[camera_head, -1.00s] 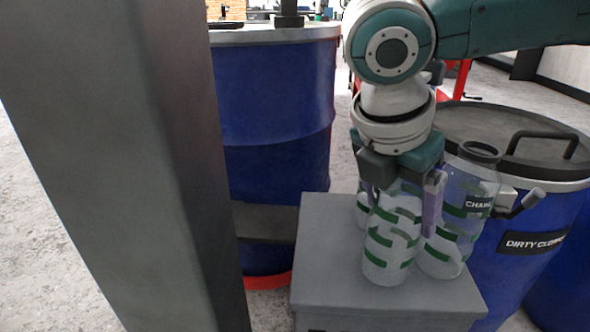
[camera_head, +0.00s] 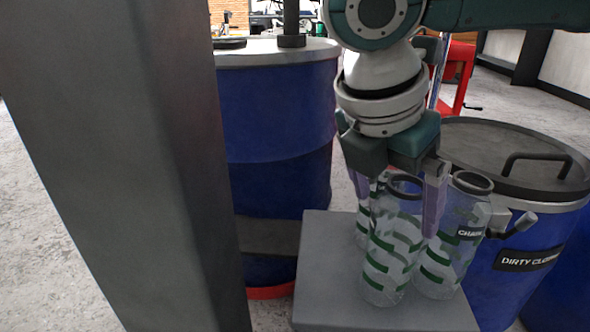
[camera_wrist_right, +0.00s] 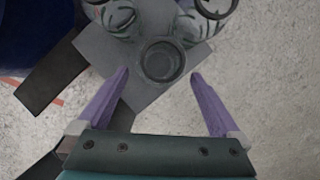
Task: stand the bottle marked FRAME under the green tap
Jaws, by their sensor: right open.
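Several clear bottles with green bands stand upright on a grey box-like stand (camera_head: 335,270). The front bottle (camera_head: 385,270) has an open mouth, and no readable label faces me. The bottle to its right (camera_head: 460,235) has a label that seems to begin CHAI. A third bottle (camera_head: 362,225) is mostly hidden behind. I cannot read FRAME anywhere. My right gripper (camera_head: 398,215) is open, its purple fingers pointing down around the front bottle's top. In the wrist view the bottle mouth (camera_wrist_right: 163,61) lies between the open fingertips (camera_wrist_right: 158,73). I see no green tap. My left gripper is out of view.
A blue drum (camera_head: 280,120) with a grey lid stands behind the stand. A second blue drum (camera_head: 560,235), labelled DIRTY with a partly hidden second word, stands close at the right, with a dark lever handle (camera_head: 515,224) near its rim. Red equipment (camera_head: 458,75) is farther back.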

